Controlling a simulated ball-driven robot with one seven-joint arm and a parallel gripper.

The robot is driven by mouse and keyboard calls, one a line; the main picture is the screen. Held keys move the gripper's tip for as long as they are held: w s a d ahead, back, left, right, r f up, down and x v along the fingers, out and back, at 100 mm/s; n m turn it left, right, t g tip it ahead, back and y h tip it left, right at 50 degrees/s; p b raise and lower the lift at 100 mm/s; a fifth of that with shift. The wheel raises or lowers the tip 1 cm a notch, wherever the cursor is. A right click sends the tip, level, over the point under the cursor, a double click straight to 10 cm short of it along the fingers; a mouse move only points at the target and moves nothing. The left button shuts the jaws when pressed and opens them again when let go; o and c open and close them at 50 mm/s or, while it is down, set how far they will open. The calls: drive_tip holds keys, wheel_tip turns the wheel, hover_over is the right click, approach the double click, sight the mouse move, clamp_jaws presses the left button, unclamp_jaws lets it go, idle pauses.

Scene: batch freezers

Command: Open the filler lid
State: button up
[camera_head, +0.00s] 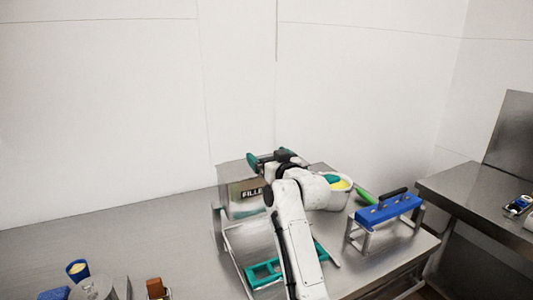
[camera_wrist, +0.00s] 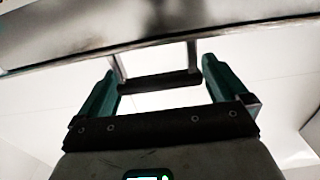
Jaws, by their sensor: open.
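The filler (camera_head: 245,192), a grey metal box with a partly hidden dark "FILLE…" label, stands on the steel table in the head view. My gripper (camera_head: 268,157) is over its top, and my arm hides its right side. In the wrist view my gripper (camera_wrist: 160,66) is open, with a teal finger on each side. A dark handle bar (camera_wrist: 158,83) on two thin posts shows between the fingers. The posts meet a grey metal panel (camera_wrist: 150,30) across the top of the view, seemingly the lid. Whether the fingers touch the bar cannot be told.
A blue block on a metal stand (camera_head: 388,210) is farther right. A teal-railed frame (camera_head: 262,274) lies in front. A blue cup (camera_head: 77,270) is at lower left. The left tabletop is mostly clear.

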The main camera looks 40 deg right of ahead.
drive_tip(key=shift+w+d, duration=0.2)
drive_tip(key=shift+w, duration=0.4)
drive_tip(key=c, duration=1.2)
